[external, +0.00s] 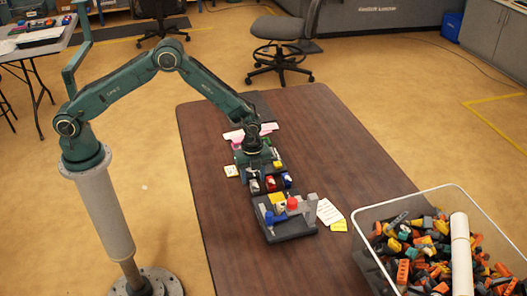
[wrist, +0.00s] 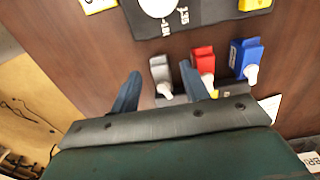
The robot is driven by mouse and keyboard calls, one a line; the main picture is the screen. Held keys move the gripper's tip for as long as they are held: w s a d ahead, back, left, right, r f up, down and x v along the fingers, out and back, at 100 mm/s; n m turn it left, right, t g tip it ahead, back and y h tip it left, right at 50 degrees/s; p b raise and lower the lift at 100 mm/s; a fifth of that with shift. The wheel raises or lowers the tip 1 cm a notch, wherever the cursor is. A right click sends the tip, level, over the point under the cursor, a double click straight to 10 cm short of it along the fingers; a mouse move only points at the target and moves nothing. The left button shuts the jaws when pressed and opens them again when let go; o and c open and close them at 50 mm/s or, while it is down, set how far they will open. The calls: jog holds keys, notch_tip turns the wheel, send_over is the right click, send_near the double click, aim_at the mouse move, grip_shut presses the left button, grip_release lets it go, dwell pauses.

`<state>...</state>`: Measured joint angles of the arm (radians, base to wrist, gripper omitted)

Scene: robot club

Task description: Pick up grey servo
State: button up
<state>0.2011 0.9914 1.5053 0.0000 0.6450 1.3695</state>
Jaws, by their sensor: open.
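The grey servo (wrist: 161,73) has a white horn and shows between my two fingers in the wrist view. It is the leftmost of three servos in a row; a red servo (wrist: 203,60) and a blue servo (wrist: 245,54) are to its right. In the external view the grey servo (external: 254,186) is on the table just below my gripper (external: 257,168). My gripper (wrist: 160,69) is open and points down, with nothing held. The right finger is close to the red servo; I cannot tell whether they touch. How far the fingertips are above the grey servo is unclear.
A dark tray (external: 290,237) with coloured parts and a grey upright piece stands nearer the camera. A clear bin (external: 374,266) of mixed parts is at the right. Papers (external: 329,211) lie beside the tray.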

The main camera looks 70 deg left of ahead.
jog(key=shift+f, duration=1.5)
grip_shut()
